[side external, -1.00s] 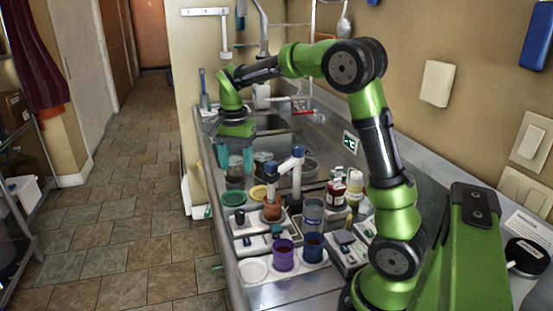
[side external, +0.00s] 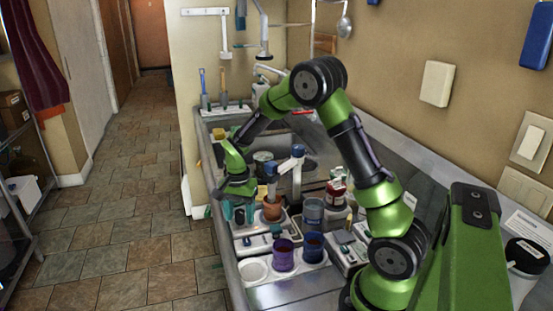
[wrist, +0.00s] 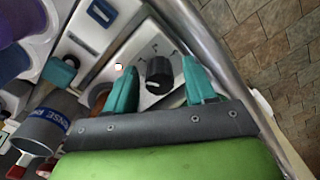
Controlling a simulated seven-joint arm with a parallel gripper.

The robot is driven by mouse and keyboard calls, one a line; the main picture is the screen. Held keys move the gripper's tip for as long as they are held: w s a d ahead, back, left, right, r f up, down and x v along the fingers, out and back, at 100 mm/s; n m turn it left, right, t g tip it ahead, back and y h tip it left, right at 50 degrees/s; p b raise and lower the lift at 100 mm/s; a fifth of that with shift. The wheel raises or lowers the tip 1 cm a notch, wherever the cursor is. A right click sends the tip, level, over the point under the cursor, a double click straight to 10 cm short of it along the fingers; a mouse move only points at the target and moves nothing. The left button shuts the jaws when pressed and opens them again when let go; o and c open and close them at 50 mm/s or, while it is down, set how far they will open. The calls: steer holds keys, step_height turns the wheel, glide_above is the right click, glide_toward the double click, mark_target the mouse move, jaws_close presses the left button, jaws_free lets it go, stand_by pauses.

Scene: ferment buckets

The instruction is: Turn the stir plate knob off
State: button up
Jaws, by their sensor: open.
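The stir plate knob (wrist: 158,75) is black and round with a pale pointer line, set on the white face of the stir plate (wrist: 148,48) in the wrist view. My gripper (wrist: 156,78) is open, with one teal finger on each side of the knob and visible gaps between. In the side view my gripper (side external: 238,212) is low over the front left of the stir plate, beside a brown jar (side external: 272,211). The knob shows there only as a dark spot between the fingers. A small pale light (wrist: 119,66) shows left of the knob.
A purple cup (side external: 284,254) and a blue cup (side external: 313,246) stand in front of the stir plate. A blue-topped post (side external: 297,170) rises close behind the jar. The metal counter edge (wrist: 205,40) runs near the right finger, with floor beyond.

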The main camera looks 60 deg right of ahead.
jaws_close()
stand_by(0.4)
steer(key=shift+n, duration=0.4)
steer(key=n, duration=1.1)
stand_by(0.4)
jaws_free()
